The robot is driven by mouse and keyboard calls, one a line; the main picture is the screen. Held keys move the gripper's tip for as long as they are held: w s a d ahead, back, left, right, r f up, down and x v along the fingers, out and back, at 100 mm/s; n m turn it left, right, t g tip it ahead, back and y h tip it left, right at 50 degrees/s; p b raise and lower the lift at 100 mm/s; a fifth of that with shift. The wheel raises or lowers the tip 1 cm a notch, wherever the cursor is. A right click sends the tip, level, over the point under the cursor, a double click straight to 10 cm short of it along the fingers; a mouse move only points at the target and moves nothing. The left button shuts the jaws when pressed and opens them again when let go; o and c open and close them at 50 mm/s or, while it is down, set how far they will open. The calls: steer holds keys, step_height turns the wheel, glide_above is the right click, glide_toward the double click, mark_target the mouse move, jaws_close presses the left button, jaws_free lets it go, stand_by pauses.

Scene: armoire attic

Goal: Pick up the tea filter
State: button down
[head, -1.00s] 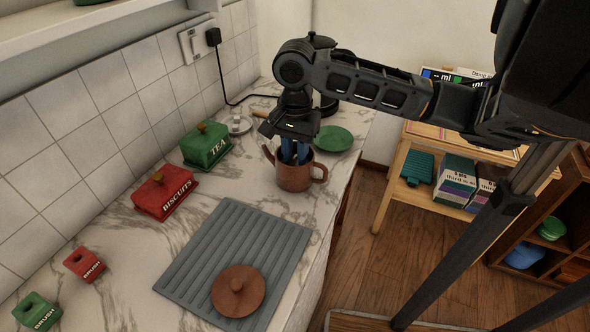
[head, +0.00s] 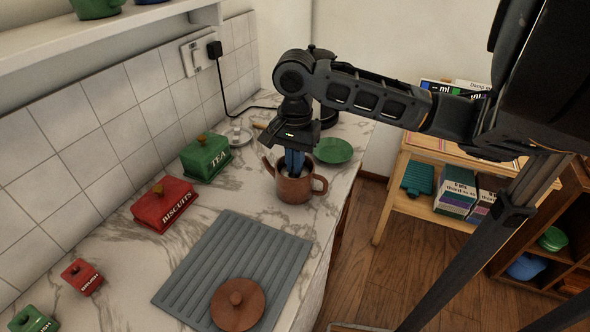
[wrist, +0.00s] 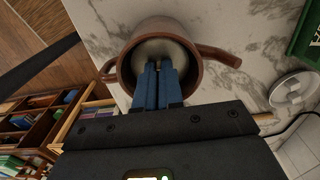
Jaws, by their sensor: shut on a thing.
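A brown teapot (head: 294,188) stands open on the marble counter, its spout to the left and its handle to the right in the head view. It also shows in the wrist view (wrist: 197,88). The tea filter (wrist: 165,47) looks like a pale grey, rounded piece inside the pot. My gripper (wrist: 158,68) reaches down into the pot's mouth from above, its blue fingers close together. It is shut on the tea filter, with the gripped part mostly hidden between the fingers. The gripper also shows in the head view (head: 294,168).
A brown lid (head: 238,303) lies on a grey ribbed mat (head: 225,262) in front of the pot. A green tea box (head: 206,160) and a red biscuit box (head: 163,208) stand to the left. A green plate (head: 333,150) lies behind the pot. A wooden shelf (head: 405,192) stands right.

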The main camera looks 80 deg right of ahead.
step_height(320, 180, up, 12)
steer(key=p, duration=0.3)
steer(key=shift+r, duration=0.15)
stand_by(0.4)
